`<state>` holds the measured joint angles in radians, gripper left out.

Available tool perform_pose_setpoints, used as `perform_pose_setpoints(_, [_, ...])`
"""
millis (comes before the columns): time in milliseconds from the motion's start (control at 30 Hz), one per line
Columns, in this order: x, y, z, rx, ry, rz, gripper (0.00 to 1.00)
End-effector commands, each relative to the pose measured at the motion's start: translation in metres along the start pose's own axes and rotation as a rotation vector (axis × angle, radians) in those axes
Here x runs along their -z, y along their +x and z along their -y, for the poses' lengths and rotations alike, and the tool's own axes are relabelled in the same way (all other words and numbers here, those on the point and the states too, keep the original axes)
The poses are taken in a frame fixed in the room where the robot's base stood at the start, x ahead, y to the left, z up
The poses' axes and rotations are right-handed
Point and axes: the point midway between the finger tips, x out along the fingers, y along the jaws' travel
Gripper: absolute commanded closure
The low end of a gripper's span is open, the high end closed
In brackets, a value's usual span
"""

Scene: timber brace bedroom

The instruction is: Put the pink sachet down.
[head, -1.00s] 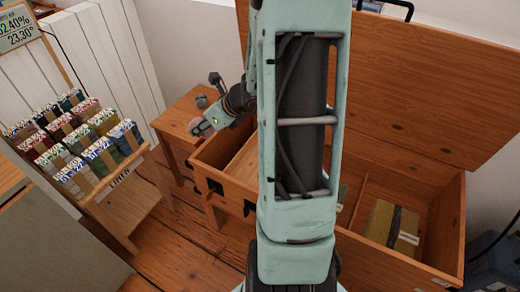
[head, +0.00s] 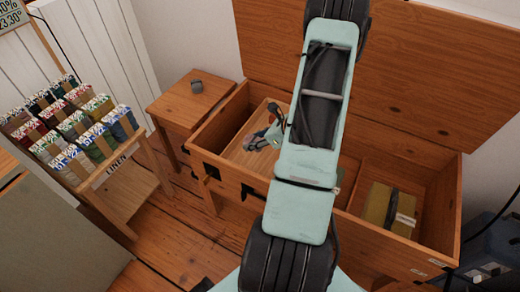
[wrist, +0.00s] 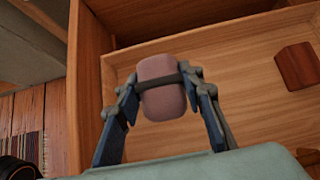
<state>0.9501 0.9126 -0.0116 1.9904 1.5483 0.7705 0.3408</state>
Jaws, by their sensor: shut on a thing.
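The pink sachet (wrist: 163,103), a rounded pad with a dark band around it, is held between the two fingers of my gripper (wrist: 160,88) in the wrist view. The fingers are shut on its sides. In the head view my gripper (head: 262,139) is over the left part of the open wooden chest (head: 228,171). A pale shallow wooden tray (wrist: 240,58) lies below the sachet. I cannot tell whether the sachet touches the tray. My arm hides part of the chest's middle in the head view.
A reddish-brown block (wrist: 296,67) sits in the tray at the right. The chest's right compartment holds an olive box (head: 378,205) with a dark strap. A small table (head: 180,104) with a grey object (head: 197,86) stands left of the chest. A rack of labelled bundles (head: 85,135) stands farther left.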

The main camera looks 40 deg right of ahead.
Motion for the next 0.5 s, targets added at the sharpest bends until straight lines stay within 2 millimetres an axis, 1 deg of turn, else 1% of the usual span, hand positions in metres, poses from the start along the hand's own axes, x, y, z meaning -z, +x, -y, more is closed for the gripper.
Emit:
perform_pose_setpoints(33, [0.011, 0.011, 0.0, -0.001, 0.002, 0.0, 0.92])
perform_pose_setpoints(100, [0.019, 0.02, -0.001, -0.002, 0.002, 0.0, 0.92])
perform_pose_setpoints(367, [0.034, 0.035, 0.0, 0.0, 0.0, 0.0, 0.92])
perform_pose_setpoints(500, [0.049, 0.05, -0.001, -0.002, 0.002, 0.0, 0.92])
